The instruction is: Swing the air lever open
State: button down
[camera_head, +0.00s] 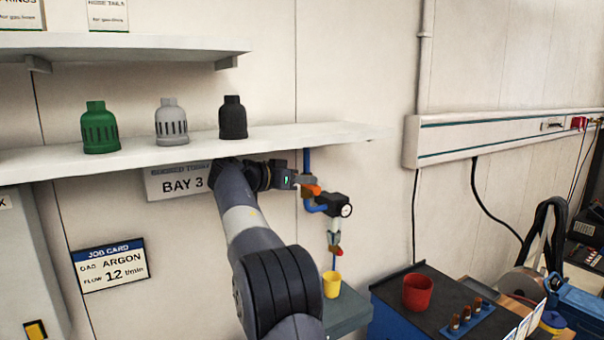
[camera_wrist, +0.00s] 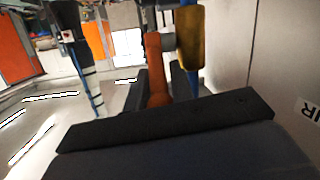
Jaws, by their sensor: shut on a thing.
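The orange air lever (camera_head: 313,189) is on the blue air pipe (camera_head: 307,160) below the shelf in the head view. My gripper (camera_head: 298,182) is at the lever from the left. In the wrist view, the orange lever (camera_wrist: 156,72) stands between the two dark fingers of my gripper (camera_wrist: 160,84), which is shut on it. The lever's upper end meets a pale stem beside the brass-yellow valve body (camera_wrist: 190,38). The lever's lower part is hidden by the gripper's dark front edge.
A black regulator with a round gauge (camera_head: 346,211) sits just right of the lever. The shelf (camera_head: 300,136) with green, grey and black caps runs above my arm. A yellow cup (camera_head: 332,284) and a red cup (camera_head: 417,292) stand below. The wall is close behind.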

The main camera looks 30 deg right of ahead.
jog(key=shift+d+r+y, duration=0.1)
jog(key=shift+y, duration=0.2)
jog(key=c, duration=1.4)
grip_release()
jog(key=shift+s, duration=0.1)
